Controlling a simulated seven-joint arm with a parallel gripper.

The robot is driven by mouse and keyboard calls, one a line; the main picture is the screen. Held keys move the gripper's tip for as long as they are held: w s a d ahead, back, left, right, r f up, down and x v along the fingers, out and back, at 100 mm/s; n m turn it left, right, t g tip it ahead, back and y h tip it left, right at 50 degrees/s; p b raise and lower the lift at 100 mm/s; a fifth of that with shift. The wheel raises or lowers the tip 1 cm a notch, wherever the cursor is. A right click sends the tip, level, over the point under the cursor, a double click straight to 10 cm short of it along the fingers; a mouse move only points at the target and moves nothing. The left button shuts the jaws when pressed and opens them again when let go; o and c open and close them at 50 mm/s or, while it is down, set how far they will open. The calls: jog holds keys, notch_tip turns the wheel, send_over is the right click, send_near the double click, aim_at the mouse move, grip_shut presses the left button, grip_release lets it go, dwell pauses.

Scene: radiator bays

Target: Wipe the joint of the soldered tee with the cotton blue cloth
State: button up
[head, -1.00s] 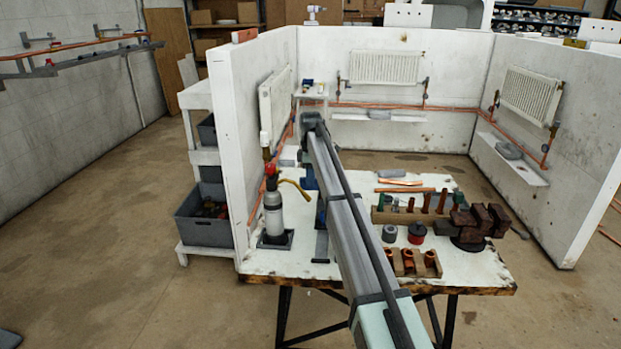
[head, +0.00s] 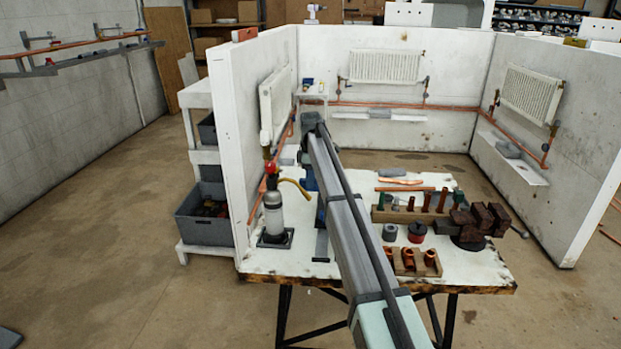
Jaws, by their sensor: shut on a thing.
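My arm reaches from the bottom of the head view over the workbench towards the left partition, and it hides what lies behind it. My gripper cannot be made out, so its hold is not visible. Small blue patches show beside the arm's far part, but I cannot tell whether they are cloth. I cannot pick out the soldered tee for certain. Copper pipe (head: 262,188) runs along the left partition, partly behind a gas torch. Several copper fittings (head: 408,260) sit in a wooden block at the bench front.
The gas torch (head: 273,215) stands upright at the bench's left. A wooden rack (head: 383,214) holding upright pieces, a red-and-black tin (head: 417,232), a grey roll (head: 390,232) and a dark brown vice (head: 470,225) are on the right. White partitions (head: 235,120) enclose the bench's left and back.

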jog(key=shift+w, duration=0.3)
jog(key=shift+w, duration=0.35)
jog(key=shift+s, duration=0.35)
dwell(1.8)
jog(key=shift+a, duration=0.2)
jog(key=shift+a, duration=1.05)
jog(key=shift+r, duration=0.15)
jog(key=shift+r, duration=2.85)
